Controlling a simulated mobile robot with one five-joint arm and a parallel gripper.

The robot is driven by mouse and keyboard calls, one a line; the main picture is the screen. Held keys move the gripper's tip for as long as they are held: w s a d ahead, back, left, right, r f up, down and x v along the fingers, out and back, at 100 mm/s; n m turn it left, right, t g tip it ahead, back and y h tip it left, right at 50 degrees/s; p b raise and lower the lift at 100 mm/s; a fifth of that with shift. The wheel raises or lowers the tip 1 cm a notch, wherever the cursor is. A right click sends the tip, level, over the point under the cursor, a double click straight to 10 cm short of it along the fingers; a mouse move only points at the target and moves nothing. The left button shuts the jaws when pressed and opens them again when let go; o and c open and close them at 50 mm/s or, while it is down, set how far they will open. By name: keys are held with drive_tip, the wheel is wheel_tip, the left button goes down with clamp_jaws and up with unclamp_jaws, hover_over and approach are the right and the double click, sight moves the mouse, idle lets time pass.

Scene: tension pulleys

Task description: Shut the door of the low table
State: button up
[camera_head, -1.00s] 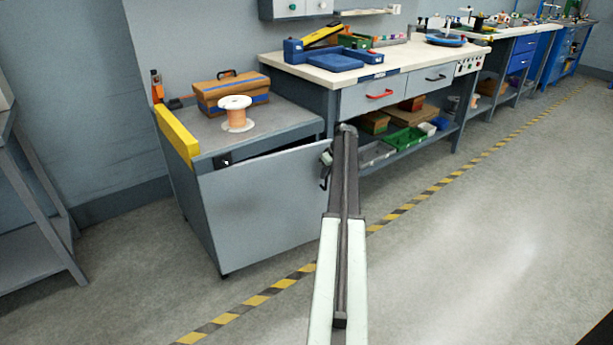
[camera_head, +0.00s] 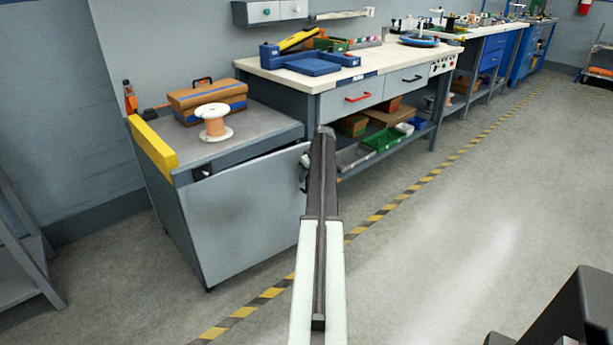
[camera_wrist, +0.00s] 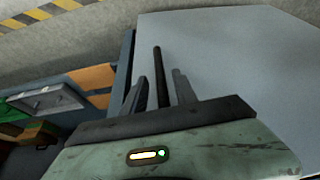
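The low table (camera_head: 262,133) is a grey cabinet with a yellow bar along its left edge. Its grey door (camera_head: 245,215) faces me and stands ajar, with a dark gap under the tabletop. The door also fills the upper right of the wrist view (camera_wrist: 235,60). My gripper (camera_wrist: 158,78) is beside the door panel, its two dark fingers apart. A thin dark bar stands between the fingers; I cannot tell whether they touch it. In the head view my arm hides much of the area right of the door, and small dark parts show at the door's right edge.
A copper-coloured spool (camera_head: 214,123) and a brown toolbox (camera_head: 207,100) sit on the low table. A workbench (camera_head: 390,75) with drawers and bins stands right behind it. A grey rack (camera_head: 22,270) stands at left. The floor at right is open.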

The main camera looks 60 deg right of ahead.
drive_tip(key=p+v, duration=0.7)
drive_tip(key=shift+s+r, duration=0.2)
drive_tip(key=shift+r, duration=0.15)
